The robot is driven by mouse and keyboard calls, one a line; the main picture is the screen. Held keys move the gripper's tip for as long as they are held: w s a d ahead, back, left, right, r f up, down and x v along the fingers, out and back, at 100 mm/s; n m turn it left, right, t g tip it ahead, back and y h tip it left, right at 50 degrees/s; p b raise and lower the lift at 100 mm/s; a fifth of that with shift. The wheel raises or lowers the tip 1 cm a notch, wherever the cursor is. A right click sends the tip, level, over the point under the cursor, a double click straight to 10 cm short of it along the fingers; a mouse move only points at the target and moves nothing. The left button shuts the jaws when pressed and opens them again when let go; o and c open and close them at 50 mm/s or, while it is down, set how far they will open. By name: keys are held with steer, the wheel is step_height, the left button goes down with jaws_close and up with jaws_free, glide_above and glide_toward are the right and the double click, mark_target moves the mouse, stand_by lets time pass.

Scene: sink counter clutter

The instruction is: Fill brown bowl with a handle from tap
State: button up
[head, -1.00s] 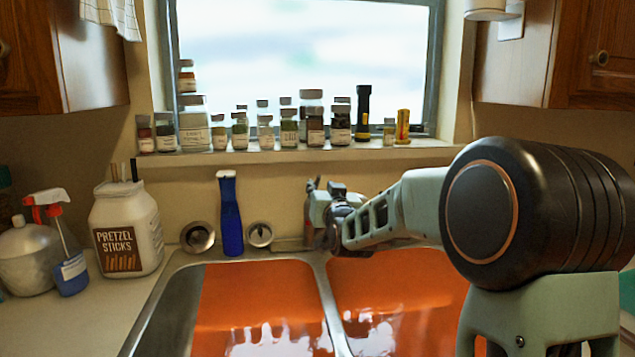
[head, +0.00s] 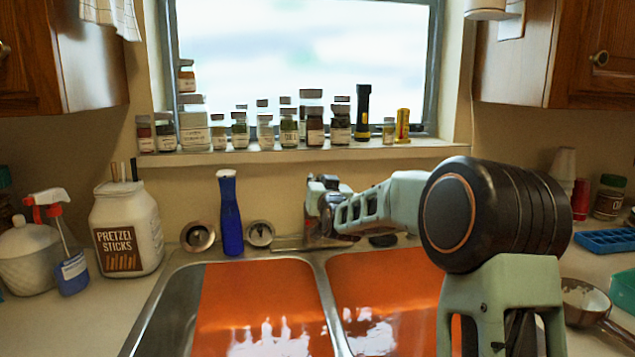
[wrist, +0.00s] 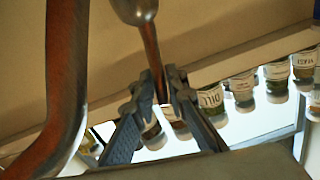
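The brown bowl with a handle (head: 588,300) rests on the counter right of the sink, with whitish contents or a pale inside and its handle toward the front. The metal tap shows in the wrist view as a thick curved spout (wrist: 65,85) at left and a thin lever (wrist: 149,42) on a rounded body. My gripper (wrist: 161,82) has its narrow-set fingertips around the lever's end and looks shut on it. In the head view my gripper (head: 318,215) is behind the sink and hides most of the tap.
Double sink basins (head: 265,310) look orange inside and hold no bowl. A blue-handled brush (head: 230,215) stands at the back edge. The pretzel jar (head: 127,230) and spray bottle (head: 68,255) stand left. Jars line the sill. A blue tray (head: 606,241) lies right.

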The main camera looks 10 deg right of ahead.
jaws_close()
steer(key=shift+w+a+r+g+p, duration=0.2)
steer(key=shift+r+g+p, duration=0.25)
steer(key=shift+p, duration=0.45)
steer(key=shift+w+g+p, duration=0.3)
steer(key=shift+g+p, duration=0.05)
steer(key=shift+p, duration=0.2)
steer(key=shift+f, duration=0.2)
steer(key=o, duration=0.5)
jaws_free()
